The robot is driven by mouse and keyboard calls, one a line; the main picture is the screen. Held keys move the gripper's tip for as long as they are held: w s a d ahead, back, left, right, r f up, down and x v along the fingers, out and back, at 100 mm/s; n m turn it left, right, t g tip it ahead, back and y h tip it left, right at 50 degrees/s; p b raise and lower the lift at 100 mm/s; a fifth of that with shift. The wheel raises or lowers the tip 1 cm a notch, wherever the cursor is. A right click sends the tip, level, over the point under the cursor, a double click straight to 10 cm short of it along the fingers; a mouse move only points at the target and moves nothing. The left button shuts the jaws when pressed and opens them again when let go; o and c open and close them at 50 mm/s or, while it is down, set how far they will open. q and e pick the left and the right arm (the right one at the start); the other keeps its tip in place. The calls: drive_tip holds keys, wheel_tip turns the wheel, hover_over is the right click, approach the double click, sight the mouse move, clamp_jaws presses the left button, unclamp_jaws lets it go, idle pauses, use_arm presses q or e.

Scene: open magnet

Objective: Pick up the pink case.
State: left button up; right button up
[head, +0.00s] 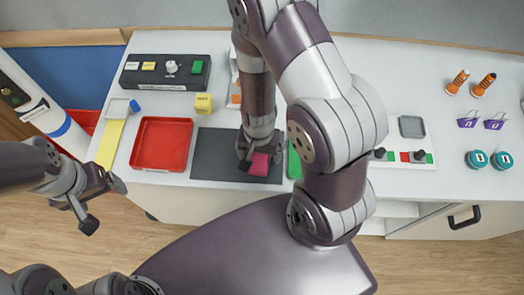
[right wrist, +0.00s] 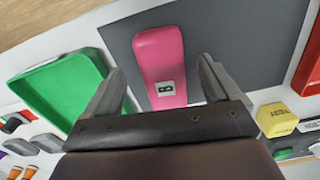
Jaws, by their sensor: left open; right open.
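The pink case (head: 260,165) lies on the dark grey mat (head: 215,160) near the table's front edge. In the right wrist view the pink case (right wrist: 160,60) carries a white label with a "B". My right gripper (head: 257,152) is over the case in the head view and partly hides it. In the right wrist view its open fingers (right wrist: 160,78) stand on either side of the near part of the case, with gaps to both sides. I cannot tell how far above the mat they are. My left gripper (head: 103,205) is open and empty, in front of the table at the left.
A red tray (head: 162,144) is left of the mat, and a green tray (right wrist: 62,95) is on its other side. A yellow block (head: 204,103) stands behind the mat. A dark button panel (head: 165,72) is at the back left. Several small items stand at the far right.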

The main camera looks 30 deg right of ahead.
sight(258, 161)
drive_tip(key=f, duration=0.1)
drive_tip(key=s+a+f+b, duration=0.1)
drive_tip(key=f, duration=0.1)
drive_tip(key=shift+f, duration=0.15)
drive_tip(key=shift+w+d+f, duration=0.1)
drive_tip(key=shift+w+d, duration=0.2)
drive_tip(key=c, duration=0.9)
drive_tip(key=shift+s+a, duration=0.2)
drive_tip(key=shift+c, duration=1)
drive_tip(key=shift+w+d, duration=0.1)
